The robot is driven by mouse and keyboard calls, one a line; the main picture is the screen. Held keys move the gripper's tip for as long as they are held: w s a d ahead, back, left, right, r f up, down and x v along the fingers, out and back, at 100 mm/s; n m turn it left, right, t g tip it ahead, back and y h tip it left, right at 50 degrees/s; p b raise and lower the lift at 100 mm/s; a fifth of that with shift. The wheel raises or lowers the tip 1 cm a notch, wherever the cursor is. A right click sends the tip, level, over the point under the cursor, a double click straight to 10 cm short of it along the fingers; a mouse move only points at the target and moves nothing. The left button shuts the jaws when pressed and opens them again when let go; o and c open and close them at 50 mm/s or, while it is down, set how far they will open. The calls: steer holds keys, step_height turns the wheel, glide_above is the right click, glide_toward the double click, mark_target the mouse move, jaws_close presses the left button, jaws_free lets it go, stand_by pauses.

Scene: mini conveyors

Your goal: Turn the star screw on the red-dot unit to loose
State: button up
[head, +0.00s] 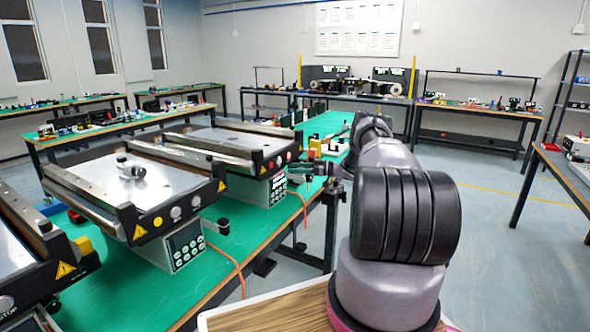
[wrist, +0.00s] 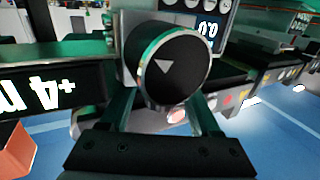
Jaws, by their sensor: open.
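In the wrist view a round black knob (wrist: 165,68) with a bright rim and a white triangle on its face fills the middle. It looks round; I cannot make out star lobes or tell whether it is the star screw. My gripper (wrist: 163,100) is open, its fingers reaching up on either side of the knob's lower part; contact cannot be told. In the head view my gripper (head: 322,168) is beside the front end of the farthest conveyor unit (head: 248,146), which has reddish round marks on its black end. The knob is not clear there.
A lit display (wrist: 208,25) is just behind the knob. An orange block (wrist: 14,150) lies at the wrist view's left edge. Another conveyor unit (head: 125,177) stands nearer on the green bench (head: 225,230). An orange cable (head: 228,262) hangs over its edge.

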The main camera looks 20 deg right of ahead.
steer(key=v, duration=1)
steer(key=shift+d, duration=0.35)
steer(key=shift+s+d, duration=0.1)
steer(key=shift+s, duration=0.05)
